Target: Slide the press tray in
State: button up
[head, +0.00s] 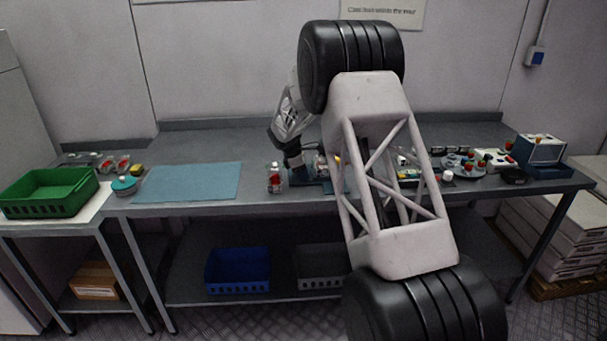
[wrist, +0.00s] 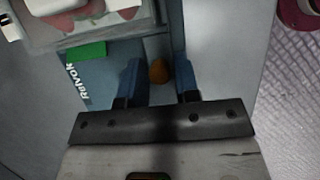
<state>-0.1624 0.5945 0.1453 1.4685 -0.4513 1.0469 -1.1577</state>
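In the wrist view, my gripper (wrist: 157,75) points down with two blue fingers apart. A small orange knob (wrist: 158,71) lies between the fingers, with a gap on each side. A grey-blue unit with white lettering and a green patch (wrist: 86,51) is just beyond. On it is a clear-walled tray (wrist: 95,35) holding red pieces, cut off by the top edge; I take this as the press tray, but cannot tell how far in it sits. In the head view, my gripper (head: 296,166) is low over the bench, and my arm hides most of the unit.
The steel bench (head: 200,205) carries a blue mat (head: 188,182) and a bottle (head: 274,178) left of my gripper. A green crate (head: 45,193) stands at far left. Several small items, a round plate (head: 462,172) and a blue box device (head: 541,150) stand at right.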

aim_at(317, 172)
jog(key=shift+d, duration=2.35)
grip_shut()
jog(key=o, duration=0.8)
grip_release()
jog(key=shift+d, duration=0.1)
jog(key=shift+c, duration=0.2)
jog(key=shift+o, duration=0.2)
jog(key=shift+r, duration=0.15)
jog(key=v, duration=0.7)
jog(key=shift+a+r, duration=0.25)
jog(key=shift+s, duration=0.1)
